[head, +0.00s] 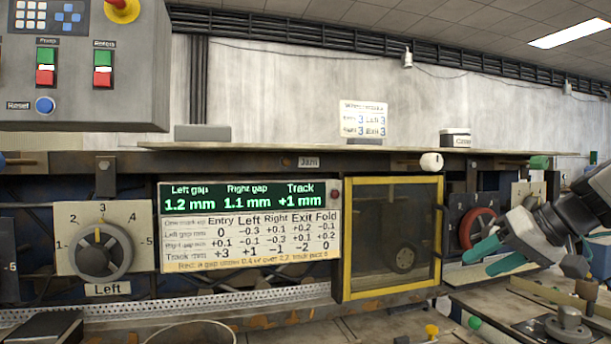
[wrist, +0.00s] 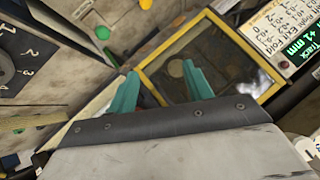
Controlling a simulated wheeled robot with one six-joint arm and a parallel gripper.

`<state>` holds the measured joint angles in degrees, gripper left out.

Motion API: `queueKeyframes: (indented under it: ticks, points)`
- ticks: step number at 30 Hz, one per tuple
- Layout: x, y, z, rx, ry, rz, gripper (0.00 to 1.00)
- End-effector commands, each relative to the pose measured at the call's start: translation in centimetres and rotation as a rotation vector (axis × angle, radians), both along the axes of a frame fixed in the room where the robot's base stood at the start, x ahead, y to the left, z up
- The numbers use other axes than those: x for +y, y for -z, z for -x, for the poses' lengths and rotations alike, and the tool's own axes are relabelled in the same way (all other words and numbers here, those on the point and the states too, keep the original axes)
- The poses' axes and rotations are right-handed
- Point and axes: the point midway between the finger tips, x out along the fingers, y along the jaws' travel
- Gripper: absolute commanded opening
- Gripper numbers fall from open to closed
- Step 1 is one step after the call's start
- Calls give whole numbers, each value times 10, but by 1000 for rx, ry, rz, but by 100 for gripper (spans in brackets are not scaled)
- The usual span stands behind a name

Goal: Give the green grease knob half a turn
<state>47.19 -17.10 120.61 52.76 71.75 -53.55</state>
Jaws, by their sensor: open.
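A small round green knob (head: 474,322) sits low at the front right in the head view, right of a yellow knob (head: 431,331). It also shows in the wrist view (wrist: 102,32), near the top left, beyond the fingertips. I take it for the grease knob, but no label on it is readable. My gripper (head: 488,256) has teal fingers that are apart and empty. It is above the green knob in the head view and not touching it. Both fingers also show in the wrist view (wrist: 160,72), in front of the yellow-framed window.
The yellow-framed window (head: 347,240) is left of my gripper. A red-ringed dial (head: 478,228) is just behind it. A second green piece (head: 540,162) is on the upper rail, near a white knob (head: 431,162). A grey round fitting (head: 567,325) stands right of the green knob.

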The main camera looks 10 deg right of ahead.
Motion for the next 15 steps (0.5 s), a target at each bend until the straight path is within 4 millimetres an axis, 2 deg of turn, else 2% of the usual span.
queueKeyframes:
  ticks: [1,3,5,6,9,12,15]
  points:
    - [-40,-13,-7,-70,65,-13,51]
    - [-88,-37,-13,-193,124,-3,51]
    - [-129,-60,-15,-311,168,28,51]
    - [-155,-76,-15,-391,194,60,51]
    - [-204,-115,-12,-574,233,162,51]
    - [-222,-149,-15,-715,231,264,51]
    - [-223,-171,-16,-797,215,344,51]
